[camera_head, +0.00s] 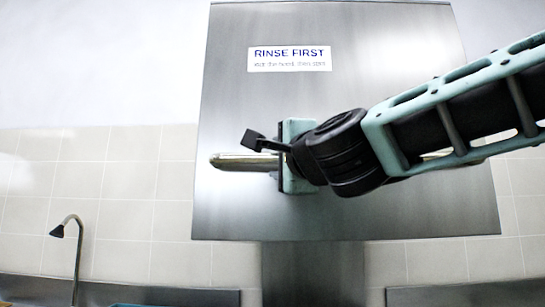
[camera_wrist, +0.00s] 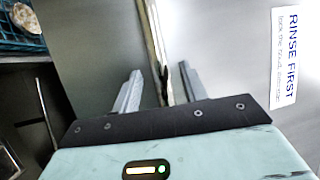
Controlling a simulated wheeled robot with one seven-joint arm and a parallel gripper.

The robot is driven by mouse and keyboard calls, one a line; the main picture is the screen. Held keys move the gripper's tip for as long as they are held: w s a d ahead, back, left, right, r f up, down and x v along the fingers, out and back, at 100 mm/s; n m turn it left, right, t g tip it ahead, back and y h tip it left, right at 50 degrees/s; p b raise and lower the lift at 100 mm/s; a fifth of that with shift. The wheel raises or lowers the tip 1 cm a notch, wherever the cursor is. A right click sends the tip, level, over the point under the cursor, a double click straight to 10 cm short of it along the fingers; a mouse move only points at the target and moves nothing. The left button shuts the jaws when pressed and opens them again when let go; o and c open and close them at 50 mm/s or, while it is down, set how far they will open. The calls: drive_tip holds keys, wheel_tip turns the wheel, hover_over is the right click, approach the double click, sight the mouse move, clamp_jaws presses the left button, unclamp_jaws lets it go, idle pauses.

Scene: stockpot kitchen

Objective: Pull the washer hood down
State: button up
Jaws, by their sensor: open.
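The washer hood (camera_head: 345,100) is a large steel box with a "RINSE FIRST" label, standing raised in the head view. A horizontal bar handle (camera_head: 232,161) runs across its lower front; my arm hides its middle. In the head view my gripper is at the handle, its fingers mostly hidden behind its own body. In the wrist view my gripper (camera_wrist: 162,88) is open, with one finger on each side of the handle (camera_wrist: 156,45). The handle passes between the fingers, nearer the right one; I cannot tell whether it touches. The hood's front also fills much of the wrist view (camera_wrist: 225,50).
A faucet (camera_head: 77,250) stands at the lower left. A blue rack (camera_wrist: 14,32) holding a dish (camera_wrist: 27,17) shows at the wrist view's upper left. A steel counter edge (camera_head: 150,293) runs along the bottom. The tiled wall (camera_head: 120,190) lies behind.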

sight(275, 158)
drive_tip(key=shift+x, duration=1.5)
clamp_jaws()
wheel_tip(275, 158, down, 43)
drive_tip(key=b, duration=3.9)
drive_tip(key=shift+r, duration=0.2)
drive_tip(key=shift+f, duration=0.1)
unclamp_jaws()
